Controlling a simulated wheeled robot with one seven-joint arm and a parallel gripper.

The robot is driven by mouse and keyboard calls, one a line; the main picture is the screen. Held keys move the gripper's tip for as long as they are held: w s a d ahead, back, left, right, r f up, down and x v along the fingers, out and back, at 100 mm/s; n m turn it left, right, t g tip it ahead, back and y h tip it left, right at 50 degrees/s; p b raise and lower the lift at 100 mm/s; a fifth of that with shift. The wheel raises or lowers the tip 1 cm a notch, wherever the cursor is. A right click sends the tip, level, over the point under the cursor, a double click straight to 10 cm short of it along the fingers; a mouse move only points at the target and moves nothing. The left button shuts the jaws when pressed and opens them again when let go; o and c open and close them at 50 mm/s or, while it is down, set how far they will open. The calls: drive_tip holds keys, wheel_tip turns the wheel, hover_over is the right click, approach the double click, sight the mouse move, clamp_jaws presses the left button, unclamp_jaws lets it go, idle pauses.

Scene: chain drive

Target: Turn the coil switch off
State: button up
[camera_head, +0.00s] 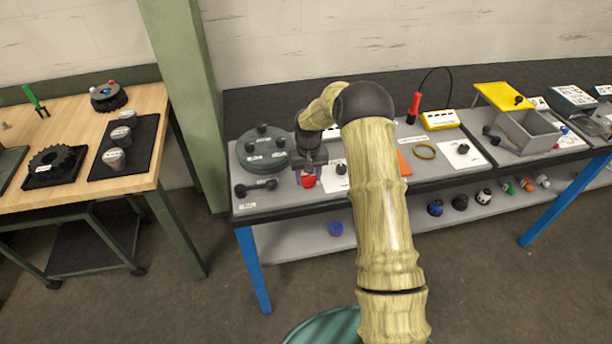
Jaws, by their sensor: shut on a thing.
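My gripper (308,178) is at the left part of the grey table, pointing down beside the round grey plate. It is shut on a small red thing (309,182), which is largely hidden by the fingers. I cannot make out which piece is the coil switch; the labels are too small to read. A white plate with a black knob (341,169) is just right of my gripper. Another white plate with a black knob (463,149) lies farther right.
The round grey plate (250,163) with black knobs is left of my gripper. A black bar with knobbed ends (256,187) lies in front of it. A wooden table (150,105) stands at left.

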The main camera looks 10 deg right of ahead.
drive_tip(key=shift+o, duration=0.2)
drive_tip(key=shift+w+a+r, duration=0.1)
drive_tip(key=shift+a, duration=0.2)
drive_tip(key=n, duration=0.4)
drive_tip(key=shift+w+d+n, duration=0.1)
drive_tip(key=shift+d+n, duration=0.05)
drive_tip(key=shift+n, duration=0.25)
drive_tip(key=n, duration=0.3)
drive_tip(key=shift+d+n, duration=0.15)
drive_tip(key=shift+n, duration=0.25)
drive_tip(key=n+p, duration=0.1)
drive_tip(key=n, duration=0.4)
drive_tip(key=shift+r, duration=0.1)
drive_tip(key=n, duration=0.2)
drive_tip(key=shift+a+n, duration=0.2)
drive_tip(key=shift+n, duration=0.2)
drive_tip(key=shift+w+d+n, duration=0.1)
drive_tip(key=shift+n, duration=0.4)
drive_tip(key=shift+a, duration=0.2)
drive_tip(key=shift+c, duration=0.2)
drive_tip(key=shift+n+p, duration=0.3)
drive_tip(key=shift+o, duration=0.2)
drive_tip(key=shift+d, duration=0.35)
